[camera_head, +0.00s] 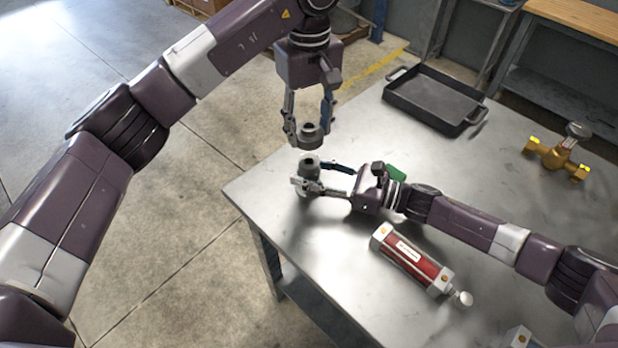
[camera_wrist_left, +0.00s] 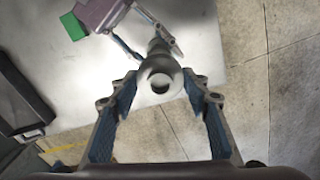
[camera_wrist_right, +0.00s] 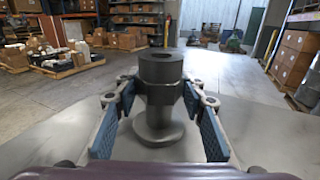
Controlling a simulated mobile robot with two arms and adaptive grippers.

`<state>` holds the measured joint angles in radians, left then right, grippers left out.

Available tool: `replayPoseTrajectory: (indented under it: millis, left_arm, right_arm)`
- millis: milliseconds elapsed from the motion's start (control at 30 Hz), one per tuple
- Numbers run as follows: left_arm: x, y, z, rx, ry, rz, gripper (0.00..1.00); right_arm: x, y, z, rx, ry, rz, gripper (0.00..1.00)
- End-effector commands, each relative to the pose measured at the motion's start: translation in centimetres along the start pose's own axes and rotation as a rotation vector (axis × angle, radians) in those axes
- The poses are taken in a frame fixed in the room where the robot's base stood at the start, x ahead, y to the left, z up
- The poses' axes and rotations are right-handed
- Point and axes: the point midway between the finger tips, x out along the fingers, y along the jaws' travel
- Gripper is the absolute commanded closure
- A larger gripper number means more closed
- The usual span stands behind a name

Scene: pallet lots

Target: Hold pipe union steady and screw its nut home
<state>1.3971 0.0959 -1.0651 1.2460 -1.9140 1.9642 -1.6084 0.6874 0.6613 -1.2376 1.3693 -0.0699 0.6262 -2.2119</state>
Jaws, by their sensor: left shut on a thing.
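The pipe union (camera_head: 311,170) is a dark grey upright cylinder with a round foot, standing near the table's left corner. In the right wrist view the union (camera_wrist_right: 160,70) shows an open bore on top and a wider collar. My right gripper (camera_head: 308,190) has its fingertips against both sides of that collar. The nut (camera_head: 308,134) is a grey ring; my left gripper (camera_head: 308,125) is shut on it, pointing down. The nut is above the union with a small gap in the head view. In the left wrist view the nut (camera_wrist_left: 159,82) partly covers the union.
A black tray (camera_head: 436,97) lies at the table's back. A brass valve (camera_head: 557,156) is at the right. A red cylinder (camera_head: 412,258) lies in front of my right arm. A green block (camera_head: 396,173) is beside my right wrist. Bare floor lies left of the table.

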Motion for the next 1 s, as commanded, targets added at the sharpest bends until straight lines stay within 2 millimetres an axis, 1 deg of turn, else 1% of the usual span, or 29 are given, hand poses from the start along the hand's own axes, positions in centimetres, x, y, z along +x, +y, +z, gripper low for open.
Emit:
replayPoseTrajectory:
  millis: [33, 200, 267, 367, 433, 600, 733, 800, 1000]
  left_arm:
    - [0.0, 0.0, 0.0, 0.000, 0.000, 0.000, 0.87]
    - [0.0, 0.0, 0.0, 0.000, 0.000, 0.000, 0.87]
    - [0.0, 0.0, 0.0, 0.000, 0.000, 0.000, 0.87]
    - [0.0, 0.0, 0.0, 0.000, 0.000, 0.000, 0.87]
    - [0.6, 0.0, 0.0, 0.000, 0.000, -0.001, 0.87]
    - [3.1, -0.1, 0.1, -0.001, 0.000, -0.003, 0.87]
    - [4.6, -0.1, 0.0, -0.001, 0.000, -0.002, 0.87]
    - [4.9, 0.0, 0.1, -0.001, 0.001, -0.001, 0.87]
    - [4.9, 0.0, 0.1, 0.000, 0.001, 0.000, 0.87]
  right_arm:
    - [0.0, 0.0, 0.0, 0.001, 0.000, 0.000, 0.77]
    - [0.0, 0.0, 0.0, 0.001, 0.000, -0.001, 0.95]
    - [0.0, 0.0, 0.0, 0.001, 0.000, -0.001, 1.00]
    - [0.0, 0.0, 0.0, 0.001, 0.000, -0.001, 1.00]
    - [0.0, 0.0, 0.0, 0.001, 0.000, -0.001, 1.00]
    - [0.0, 0.0, 0.0, 0.001, 0.000, -0.001, 1.00]
    - [0.0, 0.0, 0.0, 0.001, 0.000, -0.001, 1.00]
    - [0.0, 0.0, 0.0, 0.001, 0.000, -0.001, 1.00]
    - [0.0, 0.0, 0.0, 0.001, 0.000, -0.001, 1.00]
